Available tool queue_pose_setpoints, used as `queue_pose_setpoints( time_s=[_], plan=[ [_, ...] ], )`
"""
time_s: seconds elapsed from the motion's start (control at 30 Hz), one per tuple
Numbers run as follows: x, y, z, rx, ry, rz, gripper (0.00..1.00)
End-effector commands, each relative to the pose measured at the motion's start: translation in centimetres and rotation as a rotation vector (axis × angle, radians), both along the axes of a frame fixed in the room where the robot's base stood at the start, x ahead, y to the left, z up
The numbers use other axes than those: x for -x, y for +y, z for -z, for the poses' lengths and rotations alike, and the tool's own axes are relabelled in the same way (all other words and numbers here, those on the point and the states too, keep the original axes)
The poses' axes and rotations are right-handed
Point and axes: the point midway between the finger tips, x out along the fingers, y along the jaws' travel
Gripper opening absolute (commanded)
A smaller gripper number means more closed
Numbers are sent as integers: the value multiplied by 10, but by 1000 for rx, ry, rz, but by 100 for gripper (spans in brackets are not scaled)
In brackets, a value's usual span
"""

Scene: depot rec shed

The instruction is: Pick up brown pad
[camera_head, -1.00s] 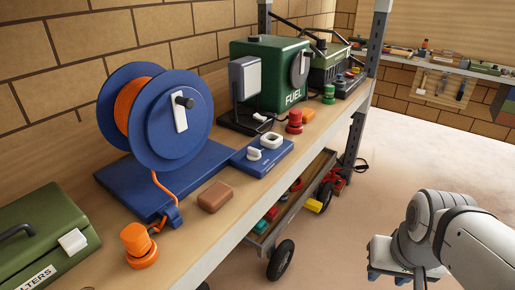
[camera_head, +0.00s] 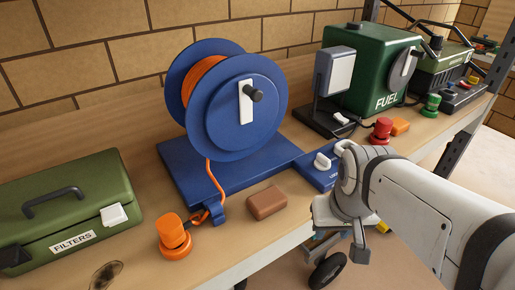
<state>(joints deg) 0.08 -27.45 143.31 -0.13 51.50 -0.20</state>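The brown pad (camera_head: 267,202) is a small rounded block lying on the wooden shelf near its front edge. It sits right of the blue reel's orange cord and left of my arm. My white arm reaches in from the right. Its end (camera_head: 345,212) is just right of the pad, apart from it and beyond the shelf's front edge. The fingers cannot be made out clearly, so I cannot tell whether my gripper is open or shut.
A blue cable reel (camera_head: 232,108) stands behind the pad. An orange plug (camera_head: 174,236) and a green FILTERS box (camera_head: 66,216) are to the left. A blue block with white parts (camera_head: 322,167), partly hidden by my arm, and a green FUEL can (camera_head: 372,68) are to the right.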

Motion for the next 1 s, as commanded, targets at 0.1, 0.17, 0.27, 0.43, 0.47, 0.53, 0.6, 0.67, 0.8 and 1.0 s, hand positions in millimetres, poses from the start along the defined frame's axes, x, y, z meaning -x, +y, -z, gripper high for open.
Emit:
queue_pose_setpoints(
  time_s=[0.1,0.17,0.27,0.43,0.47,0.53,0.6,0.67,0.8,1.0],
  plan=[
    [0,0,0,0,-1,0,36],
    [0,0,0,0,-2,0,36],
    [0,0,-1,0,-1,-1,40],
    [-17,15,-12,7,29,-72,54],
    [-22,25,-16,9,41,-97,57],
    [-38,41,-24,18,72,-174,63],
    [-56,56,-30,27,104,-261,68],
    [-70,70,-34,34,131,-335,73],
    [-95,101,-36,49,181,-475,85],
    [-111,124,-31,60,217,-576,100]
  ],
)
